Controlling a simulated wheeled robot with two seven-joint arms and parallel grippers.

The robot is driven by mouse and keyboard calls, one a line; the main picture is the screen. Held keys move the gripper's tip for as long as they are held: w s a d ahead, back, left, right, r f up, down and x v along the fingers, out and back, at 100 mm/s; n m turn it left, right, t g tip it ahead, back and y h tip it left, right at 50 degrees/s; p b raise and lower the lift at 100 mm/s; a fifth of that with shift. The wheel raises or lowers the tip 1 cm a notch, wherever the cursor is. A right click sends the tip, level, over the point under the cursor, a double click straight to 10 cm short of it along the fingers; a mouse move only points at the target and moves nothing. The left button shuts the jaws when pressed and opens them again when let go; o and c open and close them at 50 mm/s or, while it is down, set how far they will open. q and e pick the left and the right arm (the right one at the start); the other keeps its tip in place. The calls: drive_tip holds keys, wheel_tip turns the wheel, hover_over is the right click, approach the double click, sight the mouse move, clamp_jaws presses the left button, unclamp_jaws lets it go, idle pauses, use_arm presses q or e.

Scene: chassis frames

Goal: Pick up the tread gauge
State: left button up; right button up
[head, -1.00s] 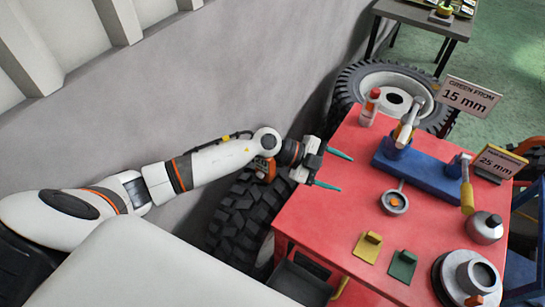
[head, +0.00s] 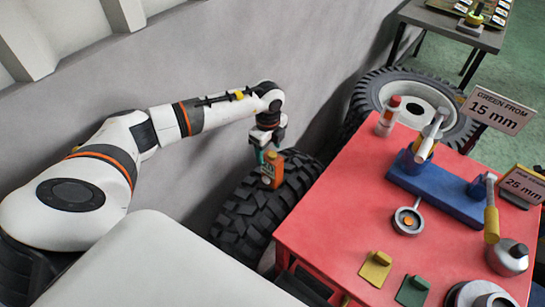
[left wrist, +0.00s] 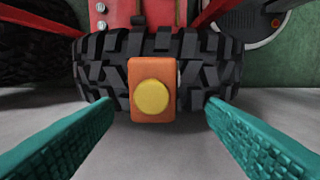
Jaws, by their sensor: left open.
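The tread gauge, an orange block with a round yellow button, sits at the tread of a big black tyre (head: 237,225). In the head view the gauge (head: 274,175) shows on the tyre's upper side, left of the red table. In the left wrist view the gauge (left wrist: 152,95) is in the middle, in front of the tread. My left gripper (head: 266,152) points down close to the gauge.
The red table (head: 335,215) stands to the right with a blue stand (head: 435,190), a red-and-white bottle (head: 388,116), and yellow (head: 376,268) and green blocks. A grey wall (head: 230,60) is close behind the arm. Another wheel (head: 412,100) stands behind the table.

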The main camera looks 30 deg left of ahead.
sight(272, 161)
use_arm(q)
drive_tip(key=f+b, duration=0.1)
drive_tip(key=f, duration=0.1)
drive_tip(key=f+b, duration=0.2)
drive_tip(key=d+f+b, duration=0.1)
drive_tip(key=f+b, duration=0.1)
drive_tip(key=shift+w+f, duration=0.2)
drive_tip(key=shift+w, duration=0.15)
drive_tip(key=shift+a+r, duration=0.1)
drive_tip(key=shift+c, duration=0.2)
drive_tip(key=c, duration=1.3)
